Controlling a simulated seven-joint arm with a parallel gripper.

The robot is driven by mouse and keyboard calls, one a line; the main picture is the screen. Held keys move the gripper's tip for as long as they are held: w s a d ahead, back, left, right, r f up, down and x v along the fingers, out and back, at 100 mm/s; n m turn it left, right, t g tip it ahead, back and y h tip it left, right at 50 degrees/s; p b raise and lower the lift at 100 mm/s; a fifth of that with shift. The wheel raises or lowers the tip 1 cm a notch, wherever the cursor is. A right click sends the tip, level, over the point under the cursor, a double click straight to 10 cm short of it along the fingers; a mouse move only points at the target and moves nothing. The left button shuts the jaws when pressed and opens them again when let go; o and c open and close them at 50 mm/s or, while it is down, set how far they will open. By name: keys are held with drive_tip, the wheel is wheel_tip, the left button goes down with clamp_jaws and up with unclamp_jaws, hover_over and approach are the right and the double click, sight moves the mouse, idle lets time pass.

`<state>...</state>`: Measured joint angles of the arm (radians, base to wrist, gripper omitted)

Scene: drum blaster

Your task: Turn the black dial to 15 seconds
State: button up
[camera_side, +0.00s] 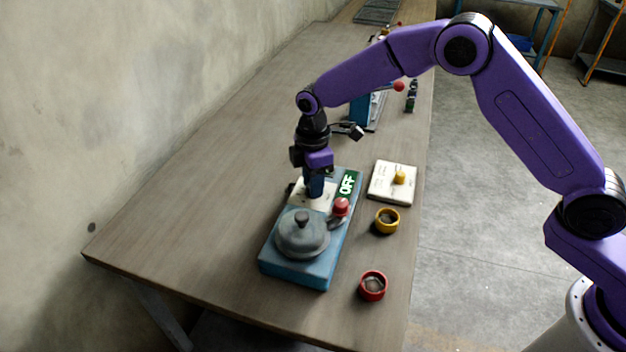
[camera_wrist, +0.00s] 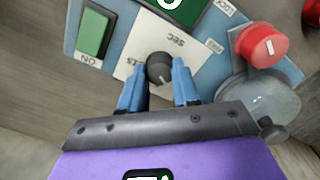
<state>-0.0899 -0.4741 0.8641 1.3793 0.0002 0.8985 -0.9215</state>
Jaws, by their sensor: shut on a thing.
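The black dial (camera_wrist: 158,67) sits on the white panel (camera_wrist: 188,46) of a blue machine (camera_side: 292,268). Lettering reading "SEC" shows on the panel beside it; I cannot read where the dial points. My gripper (camera_wrist: 158,74) is shut on the dial, one blue finger on each side of it in the wrist view. In the side view my gripper (camera_side: 314,193) reaches down onto the panel from above and hides the dial. A green button (camera_wrist: 93,33) marked ON is also on the machine.
A red knob (camera_side: 341,206) and a grey round lid (camera_side: 302,236) are on the machine, close to my gripper. To the right are a white box with a yellow knob (camera_side: 399,177), a yellow cup (camera_side: 387,221) and a red cup (camera_side: 372,286). The table's left side is clear.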

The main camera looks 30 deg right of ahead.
drive_tip(key=m, duration=0.7)
drive_tip(key=shift+m, duration=0.4)
drive_tip(key=m, duration=0.8)
drive_tip(key=shift+r, duration=0.1)
drive_tip(key=m, duration=0.5)
drive_tip(key=shift+m, duration=2.5)
drive_tip(key=o, duration=1.1)
drive_tip(key=shift+c, duration=0.2)
